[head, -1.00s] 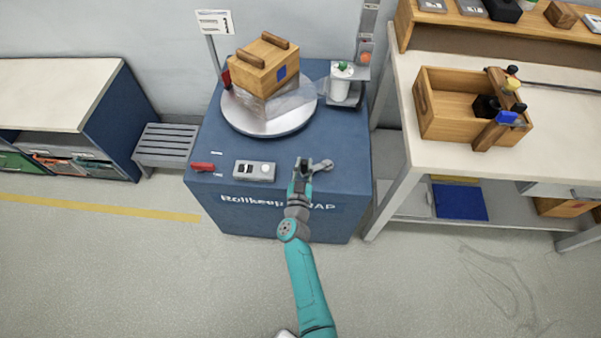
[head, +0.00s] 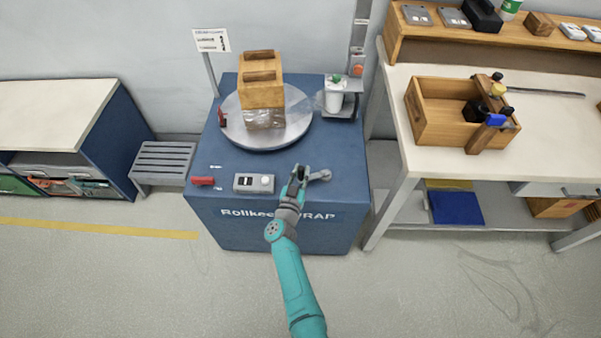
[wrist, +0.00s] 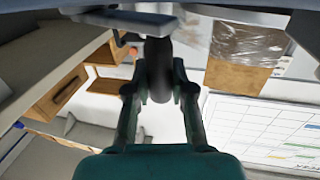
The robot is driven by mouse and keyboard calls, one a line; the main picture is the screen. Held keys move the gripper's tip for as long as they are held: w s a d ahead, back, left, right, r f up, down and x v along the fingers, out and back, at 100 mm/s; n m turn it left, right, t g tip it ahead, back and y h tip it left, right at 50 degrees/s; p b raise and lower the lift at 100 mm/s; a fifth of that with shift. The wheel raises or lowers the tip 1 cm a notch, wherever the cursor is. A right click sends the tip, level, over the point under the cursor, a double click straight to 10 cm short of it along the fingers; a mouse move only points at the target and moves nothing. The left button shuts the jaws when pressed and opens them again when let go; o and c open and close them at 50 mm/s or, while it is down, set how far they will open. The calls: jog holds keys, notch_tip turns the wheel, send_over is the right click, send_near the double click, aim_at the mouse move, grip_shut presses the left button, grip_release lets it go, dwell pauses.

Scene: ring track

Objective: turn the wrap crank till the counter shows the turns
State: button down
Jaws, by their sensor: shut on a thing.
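The wrap crank (head: 320,175) is a grey arm on the front right of the blue wrapping machine's top (head: 230,158). My gripper (head: 298,176) is at its handle end. In the wrist view my gripper (wrist: 158,95) is shut on the dark upright crank handle (wrist: 159,68). A grey turntable (head: 296,128) carries a wooden box (head: 262,94) with clear film (head: 264,118) around its lower part. The film-wrapped box shows at the wrist view's upper right (wrist: 243,50). A small control box (head: 254,183) with a dark window sits left of the crank; its reading is too small to tell.
A red lever (head: 203,181) lies at the front left. A sign (head: 211,40) stands on a pole. A workbench (head: 392,130) with a wooden tray (head: 412,115) is at right, a grey stool (head: 163,163) at left.

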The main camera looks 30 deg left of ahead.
jog(key=shift+w+d+r, duration=0.1)
jog(key=shift+w+d, duration=0.1)
jog(key=c, duration=1)
grip_release()
jog(key=shift+o, duration=0.2)
jog(key=shift+s, duration=0.1)
jog(key=shift+s, duration=0.5)
jog(key=v, duration=1.1)
